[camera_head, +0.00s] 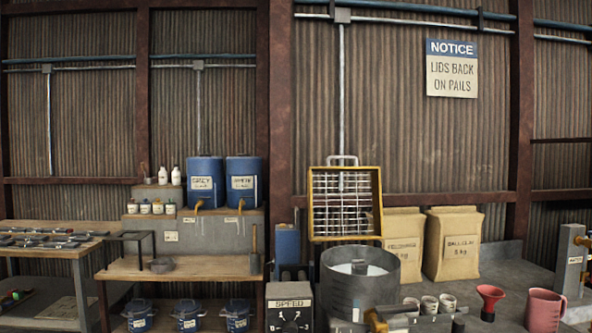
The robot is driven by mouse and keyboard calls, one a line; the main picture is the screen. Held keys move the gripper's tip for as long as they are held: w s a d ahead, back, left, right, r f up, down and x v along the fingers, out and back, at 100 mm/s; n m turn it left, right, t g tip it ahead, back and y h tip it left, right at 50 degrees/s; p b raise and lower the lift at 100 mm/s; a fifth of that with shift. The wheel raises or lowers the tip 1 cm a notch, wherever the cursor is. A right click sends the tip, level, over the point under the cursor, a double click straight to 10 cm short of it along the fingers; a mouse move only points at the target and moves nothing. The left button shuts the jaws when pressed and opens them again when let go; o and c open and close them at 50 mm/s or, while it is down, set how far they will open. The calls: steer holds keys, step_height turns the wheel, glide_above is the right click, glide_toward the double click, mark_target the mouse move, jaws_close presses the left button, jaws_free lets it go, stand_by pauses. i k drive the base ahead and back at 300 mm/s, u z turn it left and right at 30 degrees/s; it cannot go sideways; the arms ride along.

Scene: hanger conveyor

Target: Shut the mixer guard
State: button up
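The mixer guard (345,238) is a yellow square frame with a wire grid and a grey handle loop on its top edge. It stands raised, about upright, at the back of the mixer bowl (355,294). The bowl is a grey round drum with an open top, and pale material and a dark part show inside it. The guard's lower edge is at the bowl's back rim; its hinge is hidden.
A speed control box (290,308) and a blue motor housing (287,244) stand left of the bowl. Two paper sacks (452,243) stand behind it to the right. Small cups (429,305), a red funnel (489,300) and a pink jug (544,310) stand on the bench at right.

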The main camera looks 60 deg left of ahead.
mark_target(376, 205)
steer(key=k, duration=0.6)
steer(key=z, duration=2.7)
steer(key=k, duration=2.95)
steer(key=u, duration=2.95)
